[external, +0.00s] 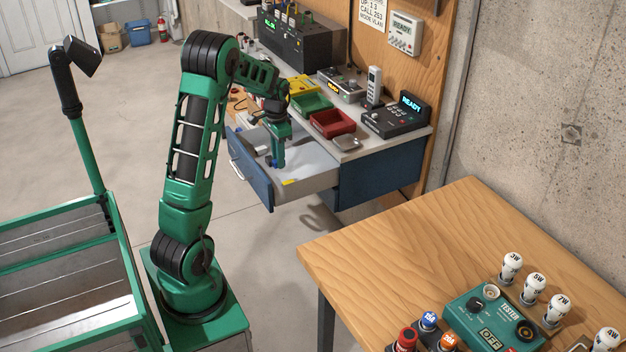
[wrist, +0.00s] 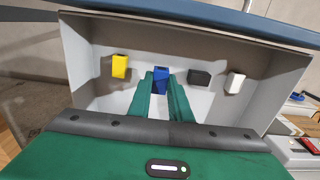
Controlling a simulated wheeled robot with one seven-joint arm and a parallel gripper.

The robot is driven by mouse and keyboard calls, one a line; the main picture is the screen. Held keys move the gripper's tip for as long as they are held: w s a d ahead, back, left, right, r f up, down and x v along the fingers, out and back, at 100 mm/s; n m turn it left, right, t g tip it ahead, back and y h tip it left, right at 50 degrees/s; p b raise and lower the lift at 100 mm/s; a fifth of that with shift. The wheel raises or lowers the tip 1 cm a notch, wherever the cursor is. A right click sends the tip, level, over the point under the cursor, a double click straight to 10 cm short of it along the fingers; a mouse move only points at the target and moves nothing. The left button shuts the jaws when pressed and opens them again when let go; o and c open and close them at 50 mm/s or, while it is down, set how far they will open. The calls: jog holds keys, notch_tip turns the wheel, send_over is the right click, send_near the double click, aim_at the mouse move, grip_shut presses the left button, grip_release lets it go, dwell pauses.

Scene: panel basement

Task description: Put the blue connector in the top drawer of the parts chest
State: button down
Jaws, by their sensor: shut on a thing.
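The blue connector (wrist: 160,77) is between the fingertips of my gripper (wrist: 160,82) in the wrist view. My gripper is shut on it. In the external view my gripper (external: 275,161) points down inside the open top drawer (external: 315,182) of the blue parts chest (external: 385,165). In the wrist view the drawer (wrist: 85,42) surrounds the fingers. I cannot tell whether the connector touches the drawer floor.
In the drawer, a yellow connector (wrist: 120,66) lies left of the blue one, and a black connector (wrist: 199,78) and a white connector (wrist: 235,83) lie right of it. Bins, including a red bin (external: 332,123), stand on the chest top. A wooden table (external: 420,225) stands nearer.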

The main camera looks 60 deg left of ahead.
jog(key=shift+f, duration=1.95)
jog(key=c, duration=1.6)
grip_release()
jog(key=shift+f, duration=0.1)
jog(key=shift+c, duration=0.2)
notch_tip(320, 180, up, 12)
jog(key=shift+r, duration=0.15)
